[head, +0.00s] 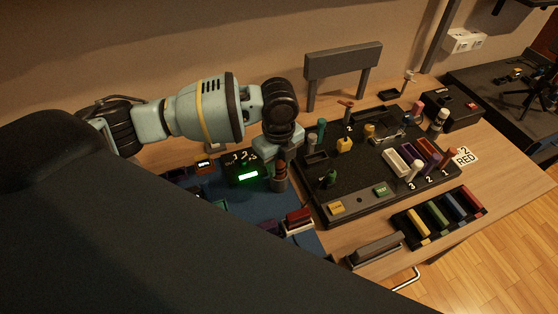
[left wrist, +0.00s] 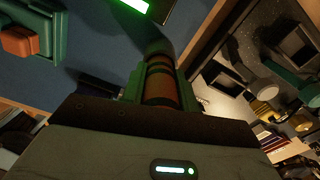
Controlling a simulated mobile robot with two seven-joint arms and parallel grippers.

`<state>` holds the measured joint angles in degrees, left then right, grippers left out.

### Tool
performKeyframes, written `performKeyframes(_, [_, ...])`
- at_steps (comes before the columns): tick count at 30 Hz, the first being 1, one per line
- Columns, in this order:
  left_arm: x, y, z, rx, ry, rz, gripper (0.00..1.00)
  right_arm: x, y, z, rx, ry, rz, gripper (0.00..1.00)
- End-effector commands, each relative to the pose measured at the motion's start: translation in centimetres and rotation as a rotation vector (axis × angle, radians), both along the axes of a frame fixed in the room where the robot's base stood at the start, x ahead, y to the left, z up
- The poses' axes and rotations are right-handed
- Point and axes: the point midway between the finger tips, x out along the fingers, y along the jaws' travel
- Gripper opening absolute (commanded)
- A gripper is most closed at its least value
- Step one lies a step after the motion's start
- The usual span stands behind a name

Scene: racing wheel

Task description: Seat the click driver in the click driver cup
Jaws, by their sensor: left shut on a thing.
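My left gripper (head: 279,152) comes down from above at the blue mat's right side, beside the black panel. It is shut on the click driver, an upright orange-brown cylinder with dark bands (head: 281,168). In the left wrist view the driver (left wrist: 160,86) sits between the green fingers. A dark grey round piece, seemingly the click driver cup (head: 280,184), is directly below the driver in line with it. I cannot tell how deep the driver sits in it, as the gripper hides part of both. My right gripper is not in view.
A black box with a green lit display (head: 244,172) stands close left of the gripper. The black panel (head: 350,200) with knobs and levers is close on the right. A red block (head: 299,217) lies in front. A tray of coloured bars (head: 440,219) is at the right.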

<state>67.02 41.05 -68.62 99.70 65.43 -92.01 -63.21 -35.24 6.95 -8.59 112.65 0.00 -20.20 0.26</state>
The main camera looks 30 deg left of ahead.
Motion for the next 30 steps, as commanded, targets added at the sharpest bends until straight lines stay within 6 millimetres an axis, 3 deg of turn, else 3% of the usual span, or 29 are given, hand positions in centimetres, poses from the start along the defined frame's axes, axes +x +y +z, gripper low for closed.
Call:
performKeyframes(2, [0.0,0.0,-0.2,0.000,0.000,0.000,0.02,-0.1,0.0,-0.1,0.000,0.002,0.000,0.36])
performKeyframes(3, [0.0,0.0,-0.2,0.000,-0.001,0.000,0.31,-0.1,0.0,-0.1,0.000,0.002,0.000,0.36])
performKeyframes(9, [0.0,0.0,-0.1,0.000,-0.001,0.000,0.55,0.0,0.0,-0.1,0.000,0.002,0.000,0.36])
performKeyframes(19, [0.0,0.0,0.2,0.000,-0.001,0.000,0.55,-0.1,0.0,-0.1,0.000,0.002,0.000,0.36])
performKeyframes(30, [0.1,0.0,5.6,-0.001,-0.005,0.000,0.55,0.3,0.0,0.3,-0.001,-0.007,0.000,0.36])
